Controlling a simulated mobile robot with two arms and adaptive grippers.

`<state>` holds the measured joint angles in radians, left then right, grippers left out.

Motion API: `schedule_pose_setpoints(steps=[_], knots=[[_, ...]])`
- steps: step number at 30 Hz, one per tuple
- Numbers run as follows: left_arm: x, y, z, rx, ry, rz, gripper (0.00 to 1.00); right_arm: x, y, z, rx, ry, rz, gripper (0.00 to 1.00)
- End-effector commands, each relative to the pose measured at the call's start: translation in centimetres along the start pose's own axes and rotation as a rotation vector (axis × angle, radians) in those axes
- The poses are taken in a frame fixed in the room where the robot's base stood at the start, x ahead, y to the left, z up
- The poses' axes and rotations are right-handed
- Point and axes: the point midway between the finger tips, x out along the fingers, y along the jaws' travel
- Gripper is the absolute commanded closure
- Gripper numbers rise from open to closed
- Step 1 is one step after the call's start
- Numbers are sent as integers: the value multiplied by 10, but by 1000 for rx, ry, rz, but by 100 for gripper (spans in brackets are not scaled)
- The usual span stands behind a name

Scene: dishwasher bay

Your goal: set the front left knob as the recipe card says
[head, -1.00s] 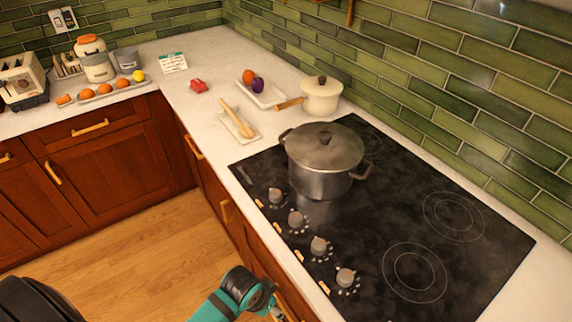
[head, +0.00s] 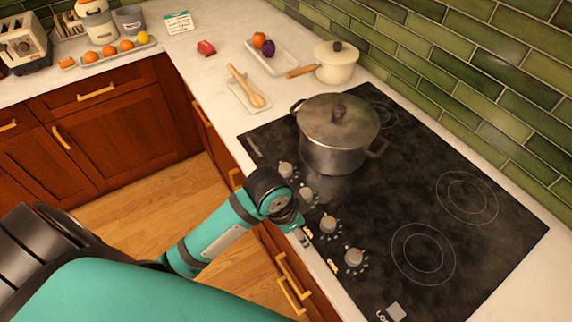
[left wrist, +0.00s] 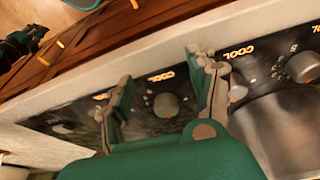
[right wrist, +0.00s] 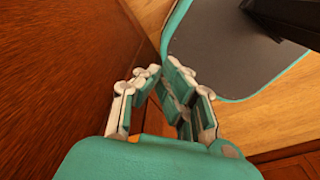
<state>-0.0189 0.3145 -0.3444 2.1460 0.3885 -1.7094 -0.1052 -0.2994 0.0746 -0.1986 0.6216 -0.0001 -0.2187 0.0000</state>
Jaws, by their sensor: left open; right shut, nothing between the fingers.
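The cooktop (head: 400,190) has a row of grey knobs along its front edge. In the head view these include a far knob (head: 286,170), a third-from-far knob (head: 328,224) and a near knob (head: 354,257). My left gripper (left wrist: 165,75) is open above the row. One knob (left wrist: 166,105) shows between its fingers, apart from them. Another knob (left wrist: 303,66) is to the right, beside the pot. The recipe card (head: 179,22) stands on the back counter, its text too small to read. My right gripper (right wrist: 158,80) is shut and empty beside a wooden cabinet front.
A lidded steel pot (head: 338,135) stands on the cooktop's far left. A cream saucepan (head: 336,63), a spoon rest (head: 248,100) with a wooden spoon and a white tray (head: 278,60) are behind. The burners at right are clear. Orange COOL labels (left wrist: 160,76) mark the front strip.

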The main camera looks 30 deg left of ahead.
Motion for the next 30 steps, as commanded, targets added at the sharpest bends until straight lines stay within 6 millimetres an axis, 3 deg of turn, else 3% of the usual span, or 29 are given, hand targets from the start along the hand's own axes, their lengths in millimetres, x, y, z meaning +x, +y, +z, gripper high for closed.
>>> schedule_pose_setpoints(steps=[5,10,15,21,26,30], knots=[[-6,-22,-27,100,-35,8,40,0,-1,6,-1,-11,-1,100],[-26,-61,-59,214,-111,8,40,0,0,5,-1,-9,0,100],[-67,-114,-86,285,-204,1,40,-1,4,5,-4,-9,5,100],[-122,-162,-103,299,-275,3,40,0,7,3,-5,-6,8,100],[-144,-178,-106,296,-296,9,40,-1,7,2,-5,-3,7,100],[-142,-180,-104,295,-303,13,40,-3,6,2,-5,-3,7,100]])
